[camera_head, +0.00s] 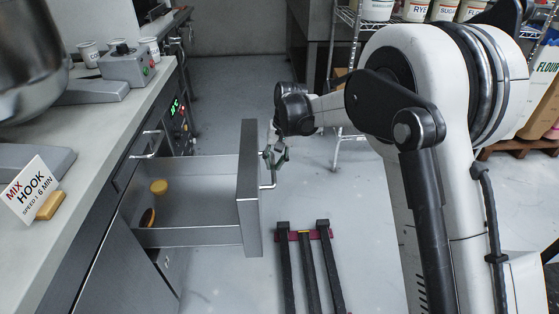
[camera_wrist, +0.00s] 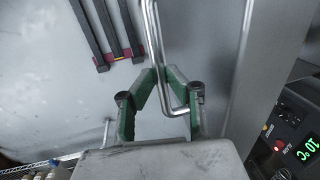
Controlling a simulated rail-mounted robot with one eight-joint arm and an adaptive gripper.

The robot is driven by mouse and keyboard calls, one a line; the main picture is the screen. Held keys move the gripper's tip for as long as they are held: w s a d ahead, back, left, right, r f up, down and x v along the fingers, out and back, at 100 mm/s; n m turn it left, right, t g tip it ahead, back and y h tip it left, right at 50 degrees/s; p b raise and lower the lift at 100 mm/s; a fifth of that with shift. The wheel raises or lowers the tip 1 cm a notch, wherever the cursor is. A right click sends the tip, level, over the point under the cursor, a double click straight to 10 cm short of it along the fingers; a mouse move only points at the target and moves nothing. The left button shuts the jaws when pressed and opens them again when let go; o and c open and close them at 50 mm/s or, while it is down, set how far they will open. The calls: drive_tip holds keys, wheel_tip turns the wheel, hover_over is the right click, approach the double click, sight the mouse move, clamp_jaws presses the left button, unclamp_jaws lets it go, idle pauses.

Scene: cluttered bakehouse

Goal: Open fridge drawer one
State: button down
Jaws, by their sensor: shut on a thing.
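The fridge drawer (camera_head: 248,190) stands pulled out from the counter on the left, its steel front facing right into the aisle. Its grey interior is visible, with a small yellow round item (camera_head: 159,187) and a brown item (camera_head: 148,217) inside. The drawer's bar handle (camera_head: 270,172) is on the outer face. My gripper (camera_head: 273,156) is at the handle's far end. In the wrist view, the green-padded fingers of my gripper (camera_wrist: 163,88) are closed around the handle bar (camera_wrist: 156,45). The drawer front also shows there (camera_wrist: 205,50).
A second handle (camera_head: 147,144) and a green-lit control panel (camera_head: 178,115) are on the fridge front. The counter holds a mixer bowl (camera_head: 30,55), a sign (camera_head: 33,192) and cups. Dark rails (camera_head: 310,265) lie on the floor right of the drawer. Wire shelving (camera_head: 350,20) stands behind.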

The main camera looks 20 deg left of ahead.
drive_tip(key=c, duration=1.7)
unclamp_jaws()
drive_tip(key=shift+a, duration=0.15)
drive_tip(key=shift+c, duration=0.2)
wheel_tip(320, 180, up, 12)
drive_tip(key=d, duration=0.2)
drive_tip(key=shift+w, duration=0.4)
drive_tip(key=shift+d, duration=0.15)
